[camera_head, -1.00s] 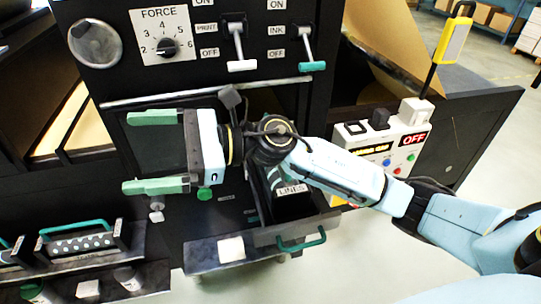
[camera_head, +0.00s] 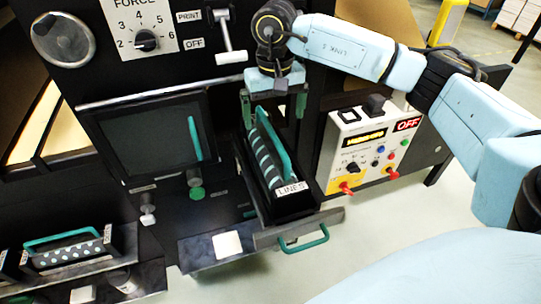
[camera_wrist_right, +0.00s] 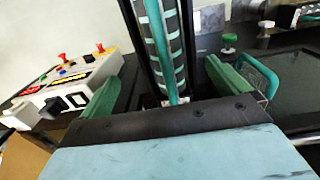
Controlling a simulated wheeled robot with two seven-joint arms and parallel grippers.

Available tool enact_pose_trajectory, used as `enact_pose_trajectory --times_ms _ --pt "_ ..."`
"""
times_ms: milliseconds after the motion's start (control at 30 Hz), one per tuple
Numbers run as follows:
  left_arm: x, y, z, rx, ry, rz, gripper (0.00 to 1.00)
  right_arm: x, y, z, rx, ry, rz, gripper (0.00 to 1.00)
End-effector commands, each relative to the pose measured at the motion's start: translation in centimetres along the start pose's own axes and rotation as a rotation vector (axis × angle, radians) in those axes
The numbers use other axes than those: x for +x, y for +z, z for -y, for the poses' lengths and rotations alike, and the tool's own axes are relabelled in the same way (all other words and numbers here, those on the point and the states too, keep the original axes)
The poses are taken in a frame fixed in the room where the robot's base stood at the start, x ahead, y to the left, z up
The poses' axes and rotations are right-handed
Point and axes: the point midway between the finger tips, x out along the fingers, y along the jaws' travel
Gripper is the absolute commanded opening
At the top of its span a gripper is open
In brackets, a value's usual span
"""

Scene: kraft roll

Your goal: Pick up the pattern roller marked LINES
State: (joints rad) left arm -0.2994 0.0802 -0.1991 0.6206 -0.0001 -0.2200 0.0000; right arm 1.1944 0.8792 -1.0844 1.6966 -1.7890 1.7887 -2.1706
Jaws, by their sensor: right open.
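The LINES pattern roller (camera_head: 266,163), dark with pale teal stripes, lies in a black holder in the pulled-out drawer (camera_head: 262,240). A teal bar handle (camera_head: 278,150) runs along its top, and a white LINES label is on its near end. My right gripper (camera_head: 275,112) points down, open and empty, at the far end of the roller. In the right wrist view, the striped roller (camera_wrist_right: 168,40) and its teal bar run between the two spread green fingers of the gripper (camera_wrist_right: 163,75). Contact cannot be told. My left gripper is not in view.
A control box (camera_head: 365,150) with red levers and an OFF sign stands right of the drawer. A dotted roller (camera_head: 68,252) sits in a rack at lower left. A dark panel with a teal handle (camera_head: 195,138) is left of the drawer. Press levers (camera_head: 230,57) are above.

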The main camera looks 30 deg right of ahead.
Motion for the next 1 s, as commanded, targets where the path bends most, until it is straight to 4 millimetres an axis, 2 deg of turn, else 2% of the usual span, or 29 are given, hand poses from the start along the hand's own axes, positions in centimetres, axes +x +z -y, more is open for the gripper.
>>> enact_pose_trajectory --times_ms 133,367,700,1000 --pt "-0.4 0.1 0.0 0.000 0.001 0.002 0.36 2.6 0.1 0.1 0.000 0.000 0.003 1.00" --pt "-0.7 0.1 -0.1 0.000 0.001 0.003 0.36 4.3 0.0 0.2 0.000 -0.003 0.001 1.00" --pt "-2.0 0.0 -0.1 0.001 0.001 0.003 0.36 8.8 -0.3 0.7 0.001 -0.004 0.002 1.00" --pt "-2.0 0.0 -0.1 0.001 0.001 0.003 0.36 9.2 -0.3 0.7 0.000 -0.004 -0.001 0.99"
